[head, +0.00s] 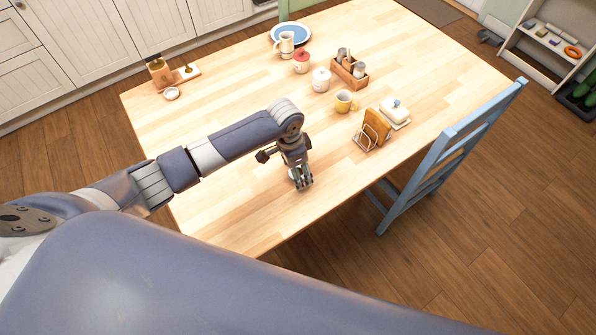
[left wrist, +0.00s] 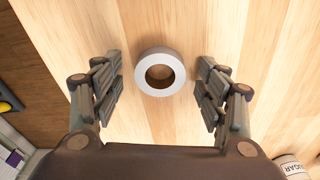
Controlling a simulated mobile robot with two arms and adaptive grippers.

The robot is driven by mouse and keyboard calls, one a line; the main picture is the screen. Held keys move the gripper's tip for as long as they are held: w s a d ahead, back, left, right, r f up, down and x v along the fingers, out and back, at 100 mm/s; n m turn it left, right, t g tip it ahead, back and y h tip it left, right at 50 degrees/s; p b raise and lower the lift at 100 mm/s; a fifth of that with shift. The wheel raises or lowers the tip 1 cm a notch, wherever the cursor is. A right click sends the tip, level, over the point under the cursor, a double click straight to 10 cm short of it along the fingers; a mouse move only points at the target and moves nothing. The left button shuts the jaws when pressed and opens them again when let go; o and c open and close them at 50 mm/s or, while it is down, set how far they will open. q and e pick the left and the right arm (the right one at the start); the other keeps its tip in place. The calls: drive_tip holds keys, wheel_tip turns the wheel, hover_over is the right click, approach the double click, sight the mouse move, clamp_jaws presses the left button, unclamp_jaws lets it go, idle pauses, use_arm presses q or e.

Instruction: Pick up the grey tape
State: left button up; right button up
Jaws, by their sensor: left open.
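The grey tape (left wrist: 159,53) is a pale grey ring lying flat on the wooden table (head: 210,125). In the left wrist view it sits between the fingers of my left gripper (left wrist: 160,85), with a gap on both sides. The fingers are open and do not touch it. In the head view my left gripper (head: 301,182) points down near the table's front edge and mostly hides the tape. My right gripper is not in view.
A blue chair (head: 450,150) is at the right edge. The table left of my arm is mostly clear.

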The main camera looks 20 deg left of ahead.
use_arm(q)
drive_tip(key=c, duration=1.2)
drive_tip(key=shift+o, duration=0.2)
